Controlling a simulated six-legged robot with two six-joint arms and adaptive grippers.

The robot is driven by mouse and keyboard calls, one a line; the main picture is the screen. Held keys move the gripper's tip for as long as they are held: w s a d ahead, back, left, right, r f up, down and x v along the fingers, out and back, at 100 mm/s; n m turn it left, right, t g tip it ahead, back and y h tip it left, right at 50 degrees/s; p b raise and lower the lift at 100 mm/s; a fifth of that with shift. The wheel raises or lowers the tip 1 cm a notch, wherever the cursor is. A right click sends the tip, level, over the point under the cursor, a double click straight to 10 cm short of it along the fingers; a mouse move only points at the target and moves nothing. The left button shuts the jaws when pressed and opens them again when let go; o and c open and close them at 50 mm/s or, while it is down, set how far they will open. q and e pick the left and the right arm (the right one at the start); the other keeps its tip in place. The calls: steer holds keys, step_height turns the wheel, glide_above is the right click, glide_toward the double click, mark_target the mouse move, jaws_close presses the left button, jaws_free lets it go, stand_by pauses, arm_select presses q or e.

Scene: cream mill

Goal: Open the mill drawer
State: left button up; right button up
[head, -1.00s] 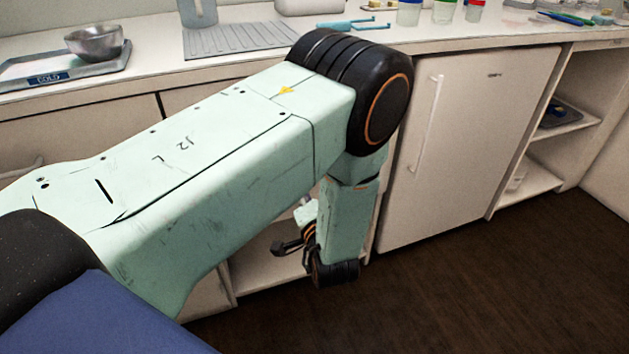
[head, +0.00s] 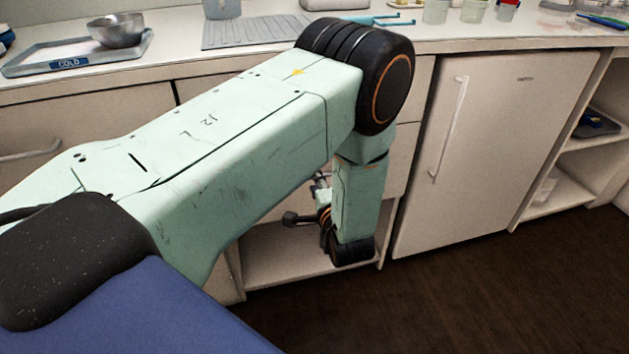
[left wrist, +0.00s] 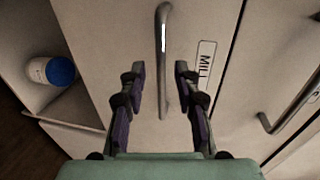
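The mill drawer (left wrist: 215,30) has a pale front with a label reading MILL (left wrist: 204,64), seen sideways in the left wrist view. Its front looks flush with the cabinet. Its grey bar handle (left wrist: 163,55) lies in the middle of that view. My left gripper (left wrist: 160,70) is open, with one dark finger on each side of the handle and a gap to both; I cannot tell how far in front of it the tips are. In the head view the left gripper (head: 322,185) is partly hidden behind my arm, which also covers most of the drawer. My right gripper is not in view.
An open shelf (head: 290,262) lies below, holding a white jar with a blue lid (left wrist: 50,71). Another drawer handle (left wrist: 290,108) is beside the mill drawer. A fridge-like white door (head: 490,150) stands right. The counter carries a COLD tray (head: 30,68) and steel bowl (head: 117,30).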

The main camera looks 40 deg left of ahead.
arm_select(q)
steer(key=shift+b+x, duration=0.6)
steer(key=shift+x, duration=1.3)
steer(key=shift+r, duration=0.15)
steer(key=shift+c, duration=0.4)
jaws_close()
